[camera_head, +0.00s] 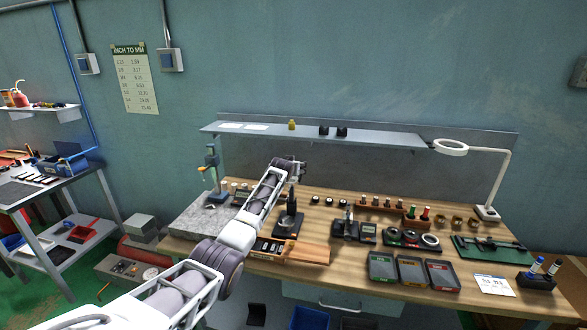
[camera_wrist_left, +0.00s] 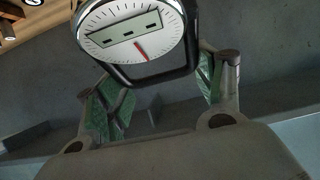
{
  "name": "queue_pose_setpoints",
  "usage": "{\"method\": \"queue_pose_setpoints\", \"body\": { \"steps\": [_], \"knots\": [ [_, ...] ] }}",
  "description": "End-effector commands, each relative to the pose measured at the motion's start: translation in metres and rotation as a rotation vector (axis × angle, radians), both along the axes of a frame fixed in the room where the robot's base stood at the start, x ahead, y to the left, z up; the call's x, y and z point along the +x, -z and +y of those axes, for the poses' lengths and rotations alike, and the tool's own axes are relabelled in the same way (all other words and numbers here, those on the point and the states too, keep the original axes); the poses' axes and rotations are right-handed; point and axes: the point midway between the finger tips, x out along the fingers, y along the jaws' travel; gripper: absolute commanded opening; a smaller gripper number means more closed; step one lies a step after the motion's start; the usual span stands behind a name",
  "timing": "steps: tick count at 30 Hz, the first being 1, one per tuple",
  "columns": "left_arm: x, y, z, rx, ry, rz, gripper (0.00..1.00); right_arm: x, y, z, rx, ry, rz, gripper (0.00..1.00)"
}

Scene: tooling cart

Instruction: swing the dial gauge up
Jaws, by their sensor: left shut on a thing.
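The dial gauge (camera_wrist_left: 133,28) fills the top of the left wrist view, with a round white face, a red needle and a dark bar-like frame (camera_wrist_left: 150,78) below the face. My left gripper (camera_wrist_left: 160,80) has its green-padded fingers at either side of that dark frame and is shut on it. In the head view my left gripper (camera_head: 296,170) is above the bench, over a dark stand (camera_head: 288,222) with an upright post. The gauge face cannot be made out there, because it is small and partly hidden by my gripper. My right gripper is out of view.
A blue height stand (camera_head: 212,165) stands on a granite plate (camera_head: 190,222) to the left. A grey shelf (camera_head: 380,138) runs behind my gripper. A lamp (camera_head: 500,180), coloured trays (camera_head: 411,272) and several small tools crowd the bench's right side.

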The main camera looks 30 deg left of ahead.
Motion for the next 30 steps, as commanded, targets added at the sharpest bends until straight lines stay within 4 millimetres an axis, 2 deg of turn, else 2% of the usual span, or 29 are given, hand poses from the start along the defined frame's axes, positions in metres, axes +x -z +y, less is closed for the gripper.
{"method": "queue_pose_setpoints", "body": {
  "steps": [4,21,22,24,30],
  "knots": [
    [0.0028,0.0058,-0.0024,-0.006,0.002,0.004,0.25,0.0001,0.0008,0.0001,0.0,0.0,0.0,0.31],
    [0.0045,0.0082,-0.0023,-0.007,0.002,0.004,0.25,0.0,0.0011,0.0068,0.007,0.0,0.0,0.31],
    [0.0044,0.0082,-0.0023,-0.007,0.002,0.004,0.69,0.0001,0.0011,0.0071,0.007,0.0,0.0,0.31],
    [0.0044,0.0085,-0.0022,-0.007,0.002,0.006,0.78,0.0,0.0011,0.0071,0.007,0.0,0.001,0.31],
    [0.0045,0.0062,-0.0008,-0.004,0.001,0.003,0.78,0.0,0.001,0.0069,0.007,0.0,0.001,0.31]
  ]
}}
